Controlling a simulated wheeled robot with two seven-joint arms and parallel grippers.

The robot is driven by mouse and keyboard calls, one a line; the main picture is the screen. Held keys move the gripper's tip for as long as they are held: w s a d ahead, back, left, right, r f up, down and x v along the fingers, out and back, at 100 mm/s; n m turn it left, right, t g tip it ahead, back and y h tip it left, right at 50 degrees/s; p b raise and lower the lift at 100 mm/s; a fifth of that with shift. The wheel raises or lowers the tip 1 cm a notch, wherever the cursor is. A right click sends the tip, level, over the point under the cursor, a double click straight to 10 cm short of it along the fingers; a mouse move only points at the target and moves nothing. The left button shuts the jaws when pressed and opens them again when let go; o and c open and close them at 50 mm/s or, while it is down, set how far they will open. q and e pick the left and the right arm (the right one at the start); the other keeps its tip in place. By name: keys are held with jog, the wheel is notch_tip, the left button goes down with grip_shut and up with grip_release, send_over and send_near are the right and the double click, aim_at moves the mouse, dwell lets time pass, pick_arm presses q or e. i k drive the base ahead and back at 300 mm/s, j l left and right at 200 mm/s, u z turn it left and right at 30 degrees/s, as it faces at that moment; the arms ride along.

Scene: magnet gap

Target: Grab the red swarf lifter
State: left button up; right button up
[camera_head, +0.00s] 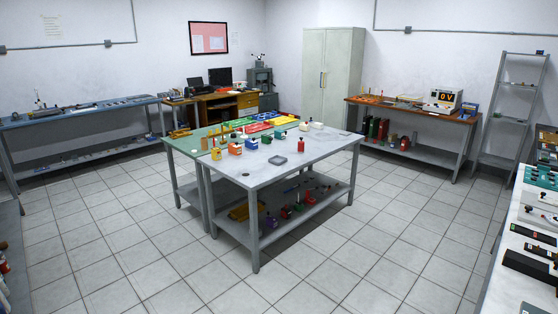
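A small upright red object (301,146) stands on the grey top of the central table (262,178), near its right part. It may be the red swarf lifter, but it is too small to tell for sure. Other red items lie on the table's lower shelf, too small to name. Neither of my grippers is in view.
An orange block (235,149), a blue block (252,143) and a grey tray (277,160) share the tabletop. Coloured bins (256,126) stand behind. Benches line the walls; a cluttered counter (505,290) is at right. Tiled floor (130,230) around the table is clear.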

aim_at(301, 145)
jog(key=i+z, duration=0.15)
jog(key=i, duration=0.35)
jog(key=i+z, duration=0.15)
jog(key=i, duration=0.4)
jog(key=i+j+z, duration=0.15)
jog(key=i, duration=0.35)
jog(key=i+j+z, duration=0.15)
jog(key=i, duration=0.35)
jog(key=i+z, duration=0.4)
jog(key=i, duration=1.35)
